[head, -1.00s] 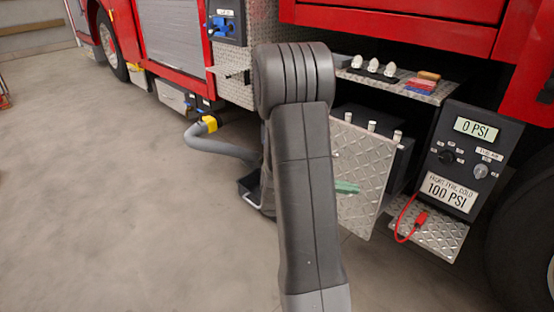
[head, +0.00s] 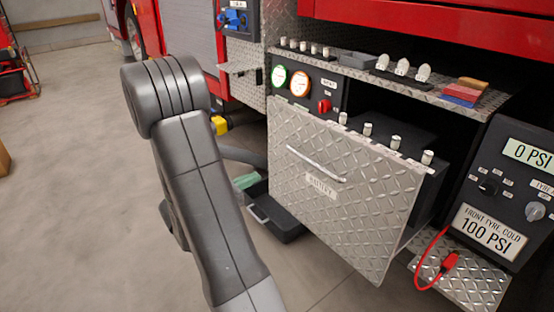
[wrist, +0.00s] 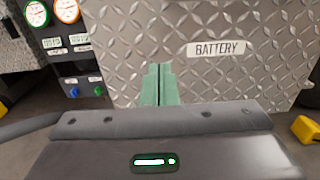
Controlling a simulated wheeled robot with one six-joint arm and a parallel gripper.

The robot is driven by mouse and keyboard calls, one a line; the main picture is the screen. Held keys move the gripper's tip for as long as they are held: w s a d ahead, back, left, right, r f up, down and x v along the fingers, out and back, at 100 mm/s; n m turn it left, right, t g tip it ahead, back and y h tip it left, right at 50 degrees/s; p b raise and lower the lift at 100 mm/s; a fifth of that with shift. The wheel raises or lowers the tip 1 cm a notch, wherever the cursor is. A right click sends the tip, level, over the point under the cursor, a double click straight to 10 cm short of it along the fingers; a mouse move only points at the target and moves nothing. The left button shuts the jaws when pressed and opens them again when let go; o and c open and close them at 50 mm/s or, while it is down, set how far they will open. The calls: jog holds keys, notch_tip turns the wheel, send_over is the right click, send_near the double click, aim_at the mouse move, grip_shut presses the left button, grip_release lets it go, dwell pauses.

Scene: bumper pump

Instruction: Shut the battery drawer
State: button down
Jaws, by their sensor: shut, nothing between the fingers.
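The battery drawer (head: 370,205) stands pulled out from the truck's side. Its front is diamond plate with a bar handle (head: 315,165) and a battery label (head: 321,186). Battery posts show behind its top edge. In the wrist view the drawer front (wrist: 240,78) fills the upper middle, with the label (wrist: 217,48) right of centre. My gripper (wrist: 158,85) is shut and empty, its green fingers pointing at the drawer front. I cannot tell whether they touch it.
A shelf (head: 440,92) with white knobs and coloured blocks juts out above the drawer. A gauge panel (head: 303,88) is behind its left side. A PSI box (head: 500,190) with a red cable stands right.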

aim_at(295, 158)
jog(key=b+x, duration=0.3)
jog(key=x, duration=1)
jog(key=shift+d, duration=0.2)
jog(key=shift+w, duration=0.1)
